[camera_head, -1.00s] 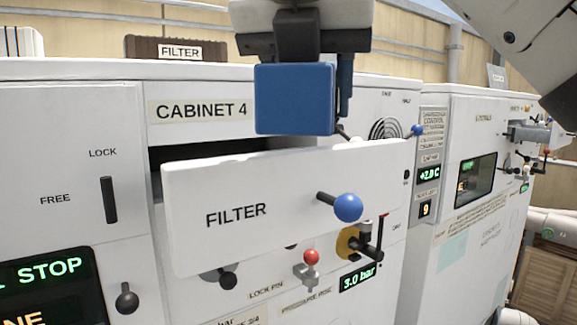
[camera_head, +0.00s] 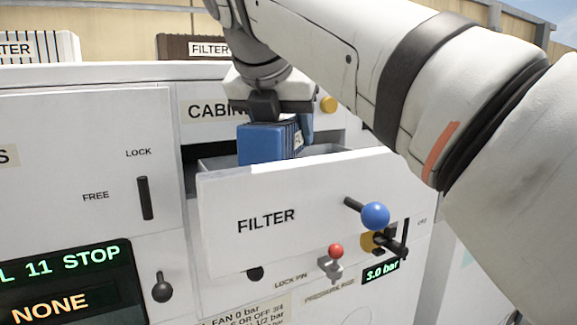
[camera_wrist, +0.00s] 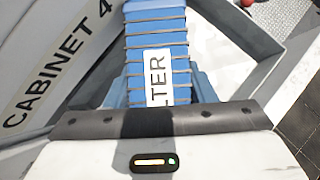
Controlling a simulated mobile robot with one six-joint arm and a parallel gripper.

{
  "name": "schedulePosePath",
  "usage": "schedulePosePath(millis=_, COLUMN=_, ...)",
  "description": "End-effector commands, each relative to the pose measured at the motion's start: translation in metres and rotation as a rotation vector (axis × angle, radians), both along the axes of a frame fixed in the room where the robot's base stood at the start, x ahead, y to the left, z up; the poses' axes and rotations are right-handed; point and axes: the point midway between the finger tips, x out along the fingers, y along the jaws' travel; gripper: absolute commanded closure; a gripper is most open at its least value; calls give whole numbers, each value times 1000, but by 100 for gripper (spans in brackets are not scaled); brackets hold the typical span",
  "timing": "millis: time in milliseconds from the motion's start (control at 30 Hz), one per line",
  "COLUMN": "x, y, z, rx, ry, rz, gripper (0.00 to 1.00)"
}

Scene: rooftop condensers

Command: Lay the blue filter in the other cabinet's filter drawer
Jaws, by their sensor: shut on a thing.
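The blue filter (camera_head: 262,144), a pleated block with a white label, is held in my gripper (camera_head: 270,108), which is shut on it. In the head view it is at the open filter drawer (camera_head: 245,225) of Cabinet 4, its lower part hidden behind the drawer front. In the wrist view the filter (camera_wrist: 156,40) points down into the drawer, between its light walls. The drawer front carries the word FILTER and a blue ball knob (camera_head: 375,215). Whether the filter touches the drawer floor cannot be told.
A brown filter box (camera_head: 194,47) and a white one (camera_head: 40,47) stand on top of the cabinets. Below the drawer are a red-knobbed lock pin (camera_head: 335,252) and a 3.0 bar display (camera_head: 381,272). A LOCK/FREE lever (camera_head: 145,198) is at left. My arm hides the right side.

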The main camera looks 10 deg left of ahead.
Motion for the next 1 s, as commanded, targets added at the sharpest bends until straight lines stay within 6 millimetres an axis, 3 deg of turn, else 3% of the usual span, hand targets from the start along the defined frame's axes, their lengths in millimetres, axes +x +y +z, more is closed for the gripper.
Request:
schedulePosePath(millis=100, x=-1, y=0, z=-15, rx=-1, ry=0, rz=1, gripper=73)
schedulePosePath(millis=333, x=-1, y=0, z=-30, rx=0, ry=0, rz=1, gripper=73)
schedulePosePath(millis=533, x=-1, y=0, z=-59, rx=0, ry=0, rz=2, gripper=73)
schedulePosePath(millis=1000, x=2, y=3, z=-69, rx=1, ry=0, rz=2, gripper=73)
